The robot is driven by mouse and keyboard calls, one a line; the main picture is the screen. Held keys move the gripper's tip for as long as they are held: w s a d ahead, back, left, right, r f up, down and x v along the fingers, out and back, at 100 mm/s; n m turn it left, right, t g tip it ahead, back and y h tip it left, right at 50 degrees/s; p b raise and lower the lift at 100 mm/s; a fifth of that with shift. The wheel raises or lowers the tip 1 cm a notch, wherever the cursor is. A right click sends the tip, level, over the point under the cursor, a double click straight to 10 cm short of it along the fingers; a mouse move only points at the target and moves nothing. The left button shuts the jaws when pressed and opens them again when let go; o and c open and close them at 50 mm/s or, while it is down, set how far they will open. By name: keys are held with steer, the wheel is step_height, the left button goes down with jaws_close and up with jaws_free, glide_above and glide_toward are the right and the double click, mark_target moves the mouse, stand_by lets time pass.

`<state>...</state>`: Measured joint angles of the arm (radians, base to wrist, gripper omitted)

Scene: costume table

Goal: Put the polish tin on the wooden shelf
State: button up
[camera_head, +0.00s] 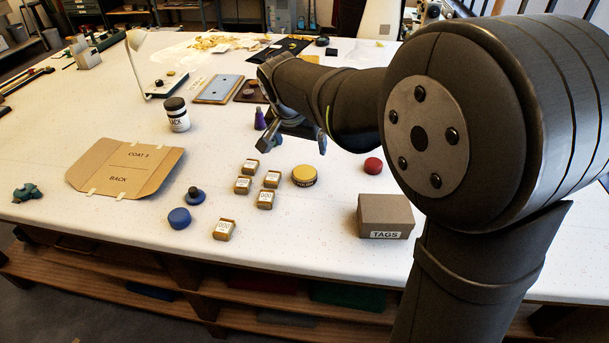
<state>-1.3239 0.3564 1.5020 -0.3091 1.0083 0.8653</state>
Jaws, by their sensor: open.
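A round yellow tin with a dark label band, the polish tin (304,176), lies flat on the white table to the right of several small labelled boxes. My gripper (287,142) is open above the table, beyond the tin in the picture, and apart from it. Nothing shows between its fingers. Wooden shelving (100,258) with open compartments runs below the table's front edge. The table top and my arm hide part of it.
Small labelled boxes (243,185), a blue round lid (179,218), a dark blue knob (195,195) and a red round piece (373,165) lie near the tin. A TAGS box (385,217) stands front right.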

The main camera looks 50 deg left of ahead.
glide_above(304, 172)
steer(key=s+d, duration=0.1)
steer(key=d, duration=0.1)
steer(key=f, duration=0.8)
steer(key=shift+a+f, duration=0.2)
steer(key=shift+f, duration=0.05)
steer(key=shift+s+x, duration=0.2)
steer(key=shift+x, duration=0.7)
steer(key=shift+s+x, duration=0.15)
steer(key=shift+x, duration=0.75)
steer(key=shift+s+x, duration=0.2)
steer(key=shift+x, duration=0.75)
steer(key=shift+a, duration=0.15)
steer(key=c, duration=1.3)
steer(key=r, duration=0.4)
steer(key=shift+w+d+r, duration=0.2)
steer(key=shift+d+r, duration=0.05)
steer(key=w+d+r, duration=0.6)
steer(key=d, duration=0.3)
steer(key=shift+w+r, duration=0.2)
